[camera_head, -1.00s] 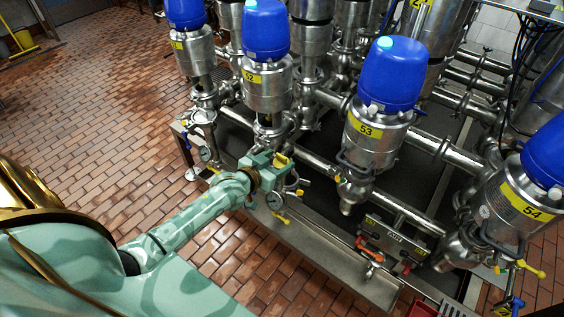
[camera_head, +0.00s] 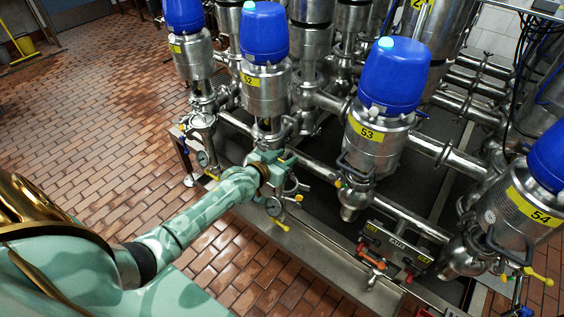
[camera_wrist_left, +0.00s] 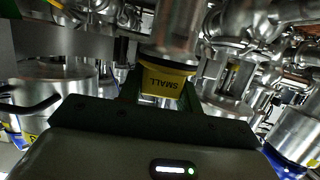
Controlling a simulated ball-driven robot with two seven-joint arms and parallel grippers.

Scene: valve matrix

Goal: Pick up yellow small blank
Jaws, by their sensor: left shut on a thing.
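The yellow small blank (camera_wrist_left: 166,80) is a yellow block marked SMALL, upside down in the left wrist view. It sits between the two dark green fingers of my left gripper (camera_wrist_left: 162,94), which is shut on it. A steel cylinder (camera_wrist_left: 176,30) stands directly above the blank in that view; I cannot tell whether they touch. In the head view my mint-green left gripper (camera_head: 275,167) is at the pipework below valve 52 (camera_head: 264,85), and mostly hides the blank. My right gripper is not in view.
Valve 53 (camera_head: 375,140) and valve 54 (camera_head: 520,205), with blue caps, stand to the right of my gripper. A panel with labels (camera_head: 395,245) and an orange-handled valve (camera_head: 373,264) are lower right. Open brick floor (camera_head: 110,130) lies left.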

